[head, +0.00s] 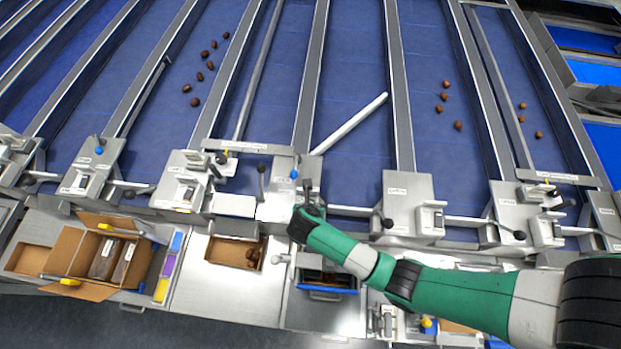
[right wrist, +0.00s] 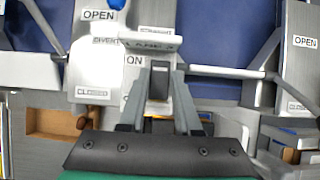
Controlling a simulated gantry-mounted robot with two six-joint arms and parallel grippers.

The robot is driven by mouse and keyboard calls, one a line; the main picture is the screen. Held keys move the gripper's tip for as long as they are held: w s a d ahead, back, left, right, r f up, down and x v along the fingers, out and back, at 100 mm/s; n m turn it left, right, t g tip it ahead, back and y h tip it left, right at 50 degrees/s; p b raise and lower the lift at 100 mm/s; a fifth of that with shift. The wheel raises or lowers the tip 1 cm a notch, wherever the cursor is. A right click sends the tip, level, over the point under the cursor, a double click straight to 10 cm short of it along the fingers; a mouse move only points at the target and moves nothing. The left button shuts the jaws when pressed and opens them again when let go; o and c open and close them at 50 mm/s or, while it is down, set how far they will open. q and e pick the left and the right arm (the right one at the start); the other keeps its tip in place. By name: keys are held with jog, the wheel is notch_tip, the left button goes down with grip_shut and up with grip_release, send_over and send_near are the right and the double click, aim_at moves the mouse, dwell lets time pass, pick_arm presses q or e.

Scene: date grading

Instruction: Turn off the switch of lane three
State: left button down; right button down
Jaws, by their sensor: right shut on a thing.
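The lane three switch (right wrist: 158,84) is a dark rocker in a pale grey housing, below a label that seems to read LANE 3. An ON label shows at its upper left; the lower label is mostly hidden. My right gripper (right wrist: 160,92) has one finger on each side of the switch and is shut on it. In the head view my right gripper (head: 304,208) reaches the lane console (head: 283,178) from the right and covers the switch. My left gripper is in neither view.
A blue-knobbed lever (head: 294,174) and a black-knobbed lever (head: 261,168) stand close by. A white diverter bar (head: 350,122) slants across the blue belt. Below are a cardboard box (head: 211,251) with dates and a blue-handled bin (head: 325,296). Dates (head: 200,76) lie on other belts.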

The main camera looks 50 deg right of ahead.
jog(key=shift+s+a+f+t+h+b, duration=0.1)
jog(key=shift+a+f+t+h+b, duration=0.15)
jog(key=shift+t+h+b, duration=0.4)
jog(key=shift+r, duration=0.15)
jog(key=shift+h, duration=0.25)
jog(key=c, duration=0.6)
grip_release()
jog(key=p+v, duration=0.1)
jog(key=v, duration=1)
jog(key=shift+r, duration=0.35)
